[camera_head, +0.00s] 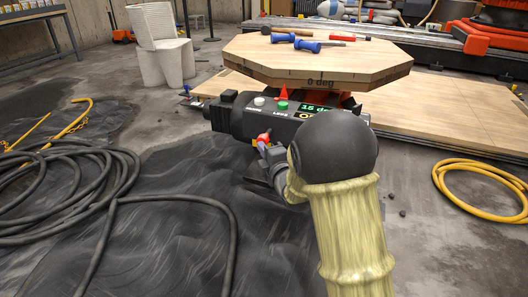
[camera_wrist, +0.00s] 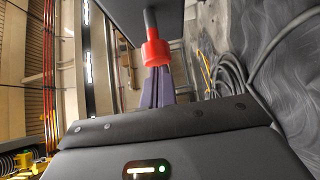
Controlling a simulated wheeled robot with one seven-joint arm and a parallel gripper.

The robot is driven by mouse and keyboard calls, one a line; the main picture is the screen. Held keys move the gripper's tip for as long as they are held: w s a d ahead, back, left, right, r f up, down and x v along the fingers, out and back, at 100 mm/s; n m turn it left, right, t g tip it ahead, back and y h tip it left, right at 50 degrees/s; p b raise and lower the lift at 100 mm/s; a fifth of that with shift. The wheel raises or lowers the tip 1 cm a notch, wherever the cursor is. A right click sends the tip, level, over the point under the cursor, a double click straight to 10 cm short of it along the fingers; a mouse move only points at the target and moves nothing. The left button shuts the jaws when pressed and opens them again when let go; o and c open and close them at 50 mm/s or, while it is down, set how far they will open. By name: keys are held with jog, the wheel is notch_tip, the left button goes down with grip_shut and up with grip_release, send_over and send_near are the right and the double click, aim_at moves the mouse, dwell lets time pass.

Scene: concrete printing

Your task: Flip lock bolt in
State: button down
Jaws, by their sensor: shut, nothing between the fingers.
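The lock bolt shows a red knob (camera_wrist: 155,52) on a short grey shaft in the wrist view, coming out of a dark housing (camera_wrist: 135,15). In the head view its red knob (camera_head: 263,138) is small, at the front of the black drive unit (camera_head: 228,115) under the wooden turntable (camera_head: 320,62). My gripper (camera_wrist: 157,78) is shut and empty, its purple-grey fingers right by the knob. Whether they touch it I cannot tell. In the head view my gripper (camera_head: 265,148) is partly hidden by my arm.
The drive unit carries a white button (camera_head: 259,101), a green button (camera_head: 283,105), and a display (camera_head: 318,109) reading about 15 deg, partly covered by my arm. Black hose (camera_head: 75,170) coils on the floor at left, yellow hose (camera_head: 480,165) at right.

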jog(key=w, duration=0.1)
jog(key=w+d, duration=0.1)
jog(key=w, duration=0.1)
jog(key=shift+w+d+r, duration=0.1)
jog(key=shift+d, duration=0.05)
dwell(0.4)
jog(key=s+a+p+v, duration=0.1)
jog(key=a+p+v, duration=0.1)
jog(key=v, duration=1.1)
jog(key=shift+s+a, duration=0.15)
jog(key=shift+a, duration=0.2)
